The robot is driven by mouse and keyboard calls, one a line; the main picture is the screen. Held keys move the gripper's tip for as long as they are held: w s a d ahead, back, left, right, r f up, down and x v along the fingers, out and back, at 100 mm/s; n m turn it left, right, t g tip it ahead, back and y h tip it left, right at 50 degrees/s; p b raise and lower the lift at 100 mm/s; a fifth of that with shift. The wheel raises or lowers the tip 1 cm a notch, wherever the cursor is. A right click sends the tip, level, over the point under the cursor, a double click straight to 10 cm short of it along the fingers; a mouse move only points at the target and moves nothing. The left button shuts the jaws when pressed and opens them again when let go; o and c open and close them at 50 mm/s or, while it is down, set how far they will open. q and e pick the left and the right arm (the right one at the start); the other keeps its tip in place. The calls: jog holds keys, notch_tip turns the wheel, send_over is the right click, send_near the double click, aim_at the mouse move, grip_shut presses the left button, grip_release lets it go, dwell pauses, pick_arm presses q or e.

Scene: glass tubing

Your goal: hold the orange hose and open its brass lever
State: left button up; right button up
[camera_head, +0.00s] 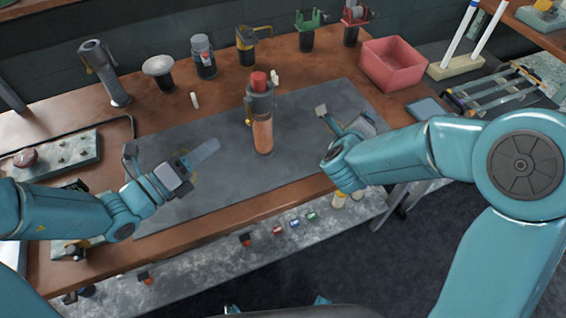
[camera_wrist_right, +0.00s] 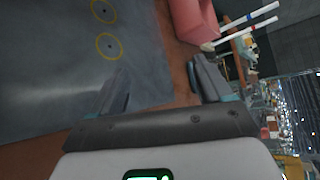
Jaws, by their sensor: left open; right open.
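The orange hose (camera_head: 263,135) stands upright on the grey mat in the middle of the bench. A grey fitting with a red cap tops it. A small brass lever (camera_head: 249,114) shows on the fitting's left side. My left gripper (camera_head: 201,160) is open and empty, left of the hose and apart from it. My right gripper (camera_head: 361,126) is to the right of the hose, also apart from it. The right wrist view shows its two fingers (camera_wrist_right: 160,88) spread with nothing between them; the hose is not in that view.
The grey mat (camera_head: 310,105) is mostly clear around the hose. Several fittings, a white-topped knob (camera_head: 158,68) and a red bin (camera_head: 393,63) line the back. A board with knobs (camera_head: 60,153) lies at the left. Two white rods (camera_head: 460,34) stand in a holder at the right.

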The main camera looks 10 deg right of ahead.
jog(key=s+a+r+m+t+y, duration=0.1)
jog(key=s+a+r+m+y, duration=0.2)
jog(key=a, duration=0.7)
jog(key=m+y, duration=0.3)
jog(key=y, duration=0.1)
send_near(264, 133)
pick_arm(q)
jog(key=shift+d, duration=0.1)
pick_arm(e)
jog(key=shift+t, duration=0.3)
jog(key=x, duration=1.2)
jog(key=shift+f, duration=0.25)
jog(key=shift+w, duration=0.1)
jog(key=c, duration=1.3)
pick_arm(q)
jog(key=shift+c, duration=0.4)
